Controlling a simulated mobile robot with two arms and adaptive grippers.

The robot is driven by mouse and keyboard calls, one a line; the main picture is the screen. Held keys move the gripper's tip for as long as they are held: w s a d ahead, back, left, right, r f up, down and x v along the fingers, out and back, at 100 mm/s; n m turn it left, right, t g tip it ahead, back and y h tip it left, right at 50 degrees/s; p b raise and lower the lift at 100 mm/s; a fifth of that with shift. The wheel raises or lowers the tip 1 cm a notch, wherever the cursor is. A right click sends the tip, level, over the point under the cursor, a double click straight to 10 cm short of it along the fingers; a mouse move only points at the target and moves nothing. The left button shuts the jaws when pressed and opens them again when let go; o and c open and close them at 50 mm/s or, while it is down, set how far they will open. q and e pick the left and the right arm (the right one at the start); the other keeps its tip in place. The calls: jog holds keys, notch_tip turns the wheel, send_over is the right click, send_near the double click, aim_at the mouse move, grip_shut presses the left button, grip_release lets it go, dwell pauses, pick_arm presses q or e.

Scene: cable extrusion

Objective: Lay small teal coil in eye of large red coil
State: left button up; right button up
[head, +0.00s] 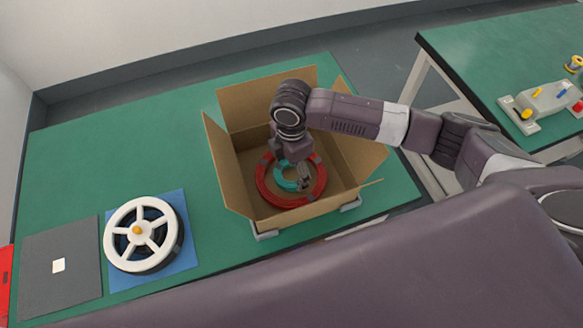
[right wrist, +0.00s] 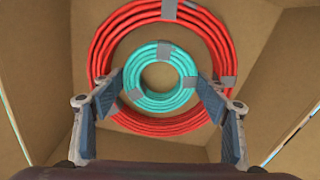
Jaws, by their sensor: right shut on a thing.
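The large red coil (head: 288,201) lies flat in the open cardboard box; it also shows in the right wrist view (right wrist: 219,48). The small teal coil (head: 281,181) appears inside the red ring, and in the right wrist view (right wrist: 131,88) its outline falls within the red coil's eye. My right gripper (head: 303,178) reaches down into the box. Its fingers (right wrist: 160,80) are shut on the teal coil across its outer sides. I cannot tell whether the teal coil touches the box floor. My left gripper is not in view.
The cardboard box (head: 229,175) stands with flaps open on the green table (head: 80,160). Left of it are a white-spoked reel (head: 128,249) on a blue mat (head: 190,250) and a grey mat (head: 62,240). Another green table (head: 490,60) holds a fixture (head: 540,105).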

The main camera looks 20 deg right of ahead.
jog(key=o, duration=0.9)
jog(key=shift+f, duration=0.15)
notch_tip(320, 180, up, 12)
jog(key=shift+r+b, duration=0.2)
jog(key=shift+b, duration=0.4)
